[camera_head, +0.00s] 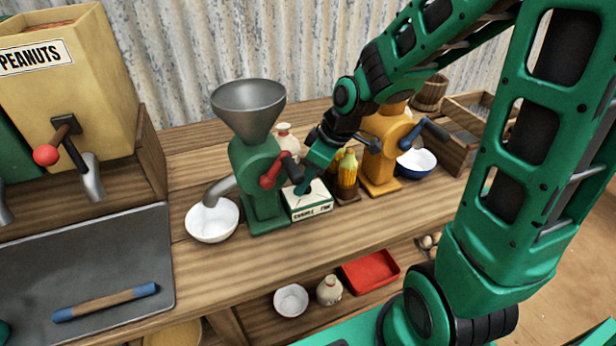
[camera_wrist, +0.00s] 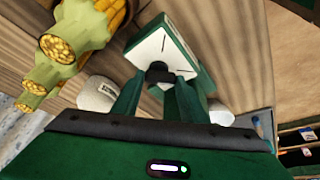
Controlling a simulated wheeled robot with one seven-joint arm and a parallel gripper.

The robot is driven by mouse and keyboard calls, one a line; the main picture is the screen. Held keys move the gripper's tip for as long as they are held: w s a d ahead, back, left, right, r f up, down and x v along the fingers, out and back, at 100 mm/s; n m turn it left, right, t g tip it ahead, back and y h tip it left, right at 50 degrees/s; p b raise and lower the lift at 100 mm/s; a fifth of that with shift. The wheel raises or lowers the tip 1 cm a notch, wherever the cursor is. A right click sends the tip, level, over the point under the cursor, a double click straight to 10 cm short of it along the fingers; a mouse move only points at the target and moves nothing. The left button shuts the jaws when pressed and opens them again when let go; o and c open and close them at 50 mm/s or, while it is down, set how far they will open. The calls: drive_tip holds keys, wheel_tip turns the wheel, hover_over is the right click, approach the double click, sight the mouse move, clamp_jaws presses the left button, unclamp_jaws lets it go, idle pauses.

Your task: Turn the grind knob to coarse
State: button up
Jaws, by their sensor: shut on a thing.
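The grind control box (camera_head: 312,211) is green with a white top and a small dark-lettered label, too small to read surely. It stands between the green mill (camera_head: 262,165) and the corn cobs. In the wrist view its white dial face (camera_wrist: 173,50) carries thin dark marks. The black grind knob (camera_wrist: 158,72) sits on that face. My gripper (camera_wrist: 157,80) is shut on the knob, with a green finger on either side. In the head view my gripper (camera_head: 303,186) reaches down onto the box top. The knob's pointing direction is mostly hidden by the fingers.
A red crank (camera_head: 272,177) is close left of my gripper. Corn cobs (camera_head: 347,170) and an orange mill (camera_head: 384,150) stand close on the right. A white bowl (camera_head: 212,222) sits under the green mill's spout. The front counter edge is clear.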

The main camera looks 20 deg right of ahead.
drive_tip(key=shift+w+r, duration=0.1)
drive_tip(key=shift+w, duration=0.1)
drive_tip(key=o, duration=1)
drive_tip(key=shift+o, duration=0.2)
drive_tip(key=shift+s, duration=0.1)
drive_tip(key=v, duration=1)
drive_tip(key=shift+d+r, duration=0.15)
drive_tip(key=shift+r, duration=0.1)
drive_tip(key=shift+s, duration=0.1)
